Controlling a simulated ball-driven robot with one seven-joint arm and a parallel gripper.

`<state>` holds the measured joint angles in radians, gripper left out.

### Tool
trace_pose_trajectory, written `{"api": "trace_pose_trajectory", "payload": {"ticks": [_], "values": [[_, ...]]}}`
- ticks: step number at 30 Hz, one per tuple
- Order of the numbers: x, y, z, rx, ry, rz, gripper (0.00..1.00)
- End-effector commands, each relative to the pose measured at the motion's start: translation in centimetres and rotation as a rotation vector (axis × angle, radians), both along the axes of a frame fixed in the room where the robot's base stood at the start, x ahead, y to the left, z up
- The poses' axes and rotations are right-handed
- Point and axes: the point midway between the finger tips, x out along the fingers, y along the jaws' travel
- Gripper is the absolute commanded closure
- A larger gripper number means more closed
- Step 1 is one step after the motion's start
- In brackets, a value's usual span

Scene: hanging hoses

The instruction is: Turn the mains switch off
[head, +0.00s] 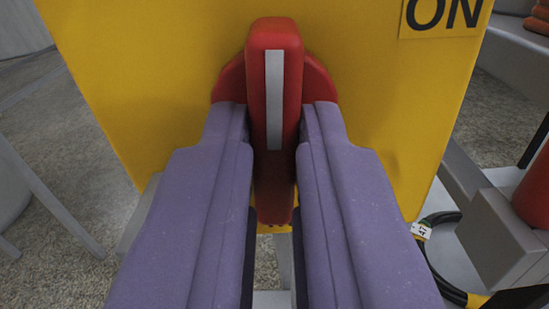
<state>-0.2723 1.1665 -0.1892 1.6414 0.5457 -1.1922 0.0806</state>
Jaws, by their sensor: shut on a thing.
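The mains switch is a red rotary handle (274,60) on the front of a yellow box (370,80). The handle stands upright in the picture, with a pale grey stripe along its upper half. A round red base shows behind it on both sides. My gripper (274,125) has two purple fingers, one on each side of the handle, and is shut on it. The fingers hide the lower sides of the handle. A label reading "ON" (444,14) is at the box's upper right. No "OFF" label is in view.
A grey frame with a block (497,238) and a red cylinder stands at the right. A black hose (447,287) with a white tag and a yellow band lies at the lower right. Grey legs (50,195) stand at the left on speckled floor.

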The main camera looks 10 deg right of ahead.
Motion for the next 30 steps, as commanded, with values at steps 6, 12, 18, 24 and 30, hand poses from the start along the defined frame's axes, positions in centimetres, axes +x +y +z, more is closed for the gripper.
{"api": "trace_pose_trajectory", "payload": {"ticks": [6,12,18,24,30], "values": [[-0.11,0.06,-0.28,-0.078,0.032,0.001,1.00],[-0.11,0.07,-0.30,-0.108,0.042,0.002,1.00],[-0.13,0.07,-0.32,-0.114,0.044,0.002,1.00],[-0.13,0.06,-0.34,-0.114,0.045,0.001,1.00],[-0.08,0.04,-0.22,-0.113,0.042,0.000,0.60]]}}
